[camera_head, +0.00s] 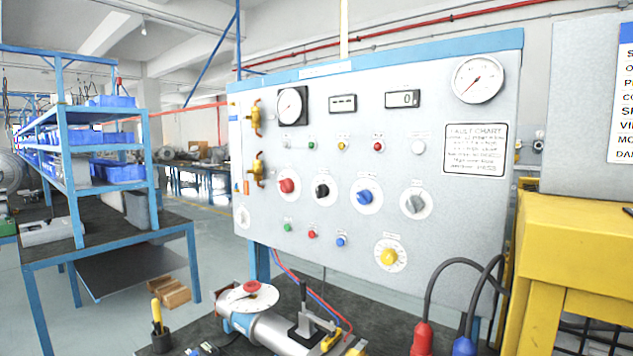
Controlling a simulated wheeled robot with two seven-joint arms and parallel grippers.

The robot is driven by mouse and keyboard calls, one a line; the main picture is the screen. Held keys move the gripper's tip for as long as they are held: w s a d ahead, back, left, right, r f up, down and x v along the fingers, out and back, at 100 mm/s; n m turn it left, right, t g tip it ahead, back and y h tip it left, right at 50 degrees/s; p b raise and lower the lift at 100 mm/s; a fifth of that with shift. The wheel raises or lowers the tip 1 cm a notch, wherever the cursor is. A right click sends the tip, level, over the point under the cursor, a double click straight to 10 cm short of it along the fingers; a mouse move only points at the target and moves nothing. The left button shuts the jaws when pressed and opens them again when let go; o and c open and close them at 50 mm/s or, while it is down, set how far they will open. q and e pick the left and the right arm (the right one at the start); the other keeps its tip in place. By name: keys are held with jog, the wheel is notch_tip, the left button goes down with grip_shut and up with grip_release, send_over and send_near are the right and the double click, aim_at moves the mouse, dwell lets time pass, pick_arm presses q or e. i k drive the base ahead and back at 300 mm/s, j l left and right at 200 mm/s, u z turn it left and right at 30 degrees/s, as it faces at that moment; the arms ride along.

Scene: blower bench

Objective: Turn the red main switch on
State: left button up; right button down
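The red main switch (287,186) is a red knob on a round white dial plate. It sits at the left of the middle row of knobs on the upright grey panel (450,225). The direction its handle points is too small to tell. To its right in the same row are a black knob (322,190), a blue knob (364,197) and a grey knob (414,204). Neither of my grippers shows in the head view, and nothing touches the red knob.
Brass valves (256,168) stick out at the panel's left edge. Below, a dark bench holds a grey cylindrical blower (275,330) and a cup with yellow-handled tools (158,325). A yellow frame (575,230) stands right. Space before the knobs is clear.

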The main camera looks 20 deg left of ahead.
aim_at(286, 185)
jog(key=j+z, duration=0.25)
jog(key=j, duration=0.2)
jog(key=j+z, duration=0.3)
jog(key=j, duration=0.15)
jog(key=j+z, duration=0.25)
jog(key=j, duration=0.2)
jog(key=k+j+z, duration=0.25)
jog(key=j, duration=0.15)
jog(key=j+z, duration=0.25)
jog(key=j, duration=0.15)
jog(key=k+j+z, duration=0.55)
jog(key=j, duration=0.15)
jog(key=i+j, duration=0.05)
jog(key=i, duration=0.05)
